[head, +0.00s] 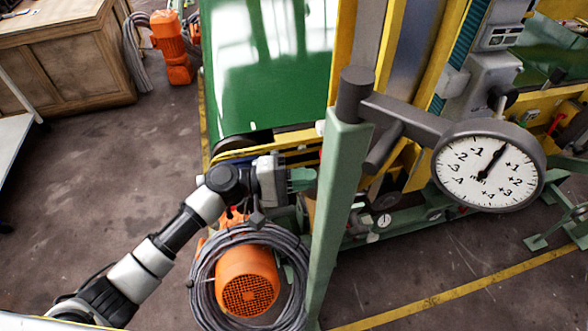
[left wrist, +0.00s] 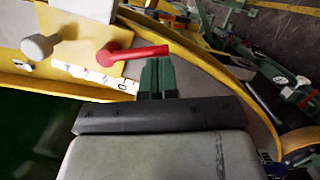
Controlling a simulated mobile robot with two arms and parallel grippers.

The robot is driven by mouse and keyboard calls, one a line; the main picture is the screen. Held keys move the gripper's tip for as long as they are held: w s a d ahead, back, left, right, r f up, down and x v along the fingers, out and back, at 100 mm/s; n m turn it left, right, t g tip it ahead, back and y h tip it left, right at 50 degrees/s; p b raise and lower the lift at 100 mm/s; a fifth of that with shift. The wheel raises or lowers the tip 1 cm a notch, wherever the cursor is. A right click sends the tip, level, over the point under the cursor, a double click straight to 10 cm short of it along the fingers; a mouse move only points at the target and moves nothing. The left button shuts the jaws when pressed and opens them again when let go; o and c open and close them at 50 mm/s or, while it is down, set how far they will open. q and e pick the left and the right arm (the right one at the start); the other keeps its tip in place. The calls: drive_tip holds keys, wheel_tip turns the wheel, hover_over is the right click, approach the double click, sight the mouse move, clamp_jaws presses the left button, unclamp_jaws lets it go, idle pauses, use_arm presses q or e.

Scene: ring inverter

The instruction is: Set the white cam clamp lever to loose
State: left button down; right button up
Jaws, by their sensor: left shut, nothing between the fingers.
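In the left wrist view, a pale, white-looking knobbed lever (left wrist: 40,47) sticks up from a yellow plate (left wrist: 85,35) at the upper left. I cannot tell which setting it is at. My left gripper (head: 302,178) is shut and empty beside the green post in the head view. Its closed green fingers (left wrist: 157,76) also show in the left wrist view, to the right of the white lever and apart from it. I cannot make out the white lever in the head view. My right gripper is not in view.
A red lever (left wrist: 132,52) lies close beyond my fingertips, above a white number scale (left wrist: 95,76). A green post (head: 336,200) stands right of my gripper, holding a dial gauge (head: 488,172). An orange motor with coiled hose (head: 247,280) lies below my arm.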

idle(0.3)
use_arm(q)
drive_tip(key=n, duration=0.1)
drive_tip(key=s, duration=0.1)
drive_tip(key=d+n+p, duration=0.1)
drive_tip(key=shift+s+r+n+h, duration=0.25)
drive_tip(key=shift+s+n+h, duration=0.05)
drive_tip(key=shift+s, duration=0.1)
